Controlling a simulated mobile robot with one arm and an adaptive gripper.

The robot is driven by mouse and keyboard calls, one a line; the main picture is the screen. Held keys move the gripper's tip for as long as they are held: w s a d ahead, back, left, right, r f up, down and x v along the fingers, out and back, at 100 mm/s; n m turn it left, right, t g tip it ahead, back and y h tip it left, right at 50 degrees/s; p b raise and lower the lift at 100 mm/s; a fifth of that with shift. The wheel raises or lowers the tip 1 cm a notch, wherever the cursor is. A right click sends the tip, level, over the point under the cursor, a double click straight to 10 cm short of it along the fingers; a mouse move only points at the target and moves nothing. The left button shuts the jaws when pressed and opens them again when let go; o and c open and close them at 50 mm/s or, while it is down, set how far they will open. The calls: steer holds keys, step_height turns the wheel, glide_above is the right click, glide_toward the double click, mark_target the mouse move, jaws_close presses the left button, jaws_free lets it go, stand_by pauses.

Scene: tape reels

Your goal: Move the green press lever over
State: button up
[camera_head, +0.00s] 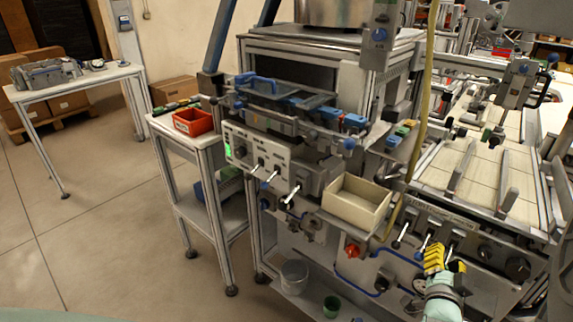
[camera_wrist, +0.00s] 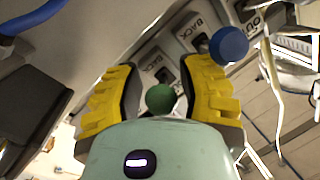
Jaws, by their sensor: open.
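The green press lever shows in the wrist view as a round green knob (camera_wrist: 160,98). It lies between the two yellow fingers of my gripper (camera_wrist: 160,72), with a visible gap to each finger. My gripper (camera_head: 441,257) is open at the front panel of the press in the head view, and it hides the green knob there. I cannot tell how far the knob sits between the fingers in depth. A blue lever knob (camera_wrist: 228,44) stands just beyond the right finger in the wrist view.
The blue-knobbed lever (camera_head: 420,253) and a black-knobbed lever (camera_head: 397,244) stand left of my gripper on the same panel. A beige bin (camera_head: 357,203) and a red knob (camera_head: 352,249) are further left. A yellowish hose (camera_head: 424,95) hangs down beside the press.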

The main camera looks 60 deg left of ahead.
steer(key=p+v, duration=0.2)
steer(key=v, duration=1.3)
step_height(320, 180, up, 35)
steer(key=w+d+n+t+p, duration=0.1)
steer(key=d+t+p, duration=0.2)
steer(key=p, duration=1.5)
steer(key=shift+w+t+p, duration=0.25)
steer(key=shift+t+p, duration=0.05)
steer(key=shift+t, duration=1.9)
